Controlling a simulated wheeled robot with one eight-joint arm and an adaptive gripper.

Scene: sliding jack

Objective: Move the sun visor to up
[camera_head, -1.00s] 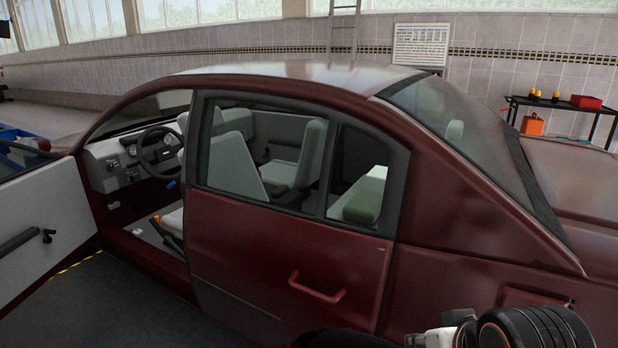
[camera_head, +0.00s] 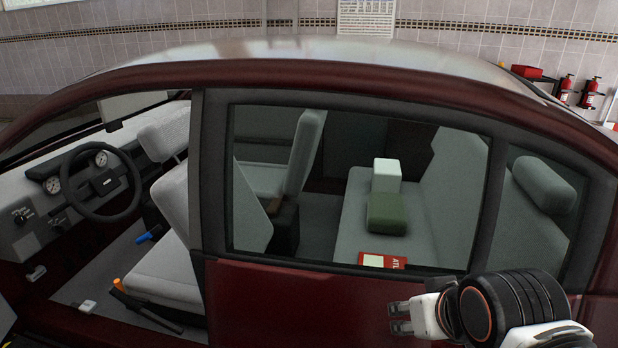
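The dark red car (camera_head: 240,290) stands side-on and fills most of the view. A pale flat panel (camera_head: 150,104) shows under the roof's front edge, above the windshield side of the cabin; it may be the sun visor, but I cannot tell for sure. My gripper (camera_head: 398,318) is at the lower right, outside the car beside the rear door, far from that panel. Its two fingers point left with a gap between them, and nothing is held.
The front door opening shows the steering wheel (camera_head: 98,184) and the front seat (camera_head: 172,275). The closed rear window shows a green box (camera_head: 387,213), a white box (camera_head: 387,175) and a red book (camera_head: 383,260) on the back seat. Fire extinguishers (camera_head: 590,93) hang behind.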

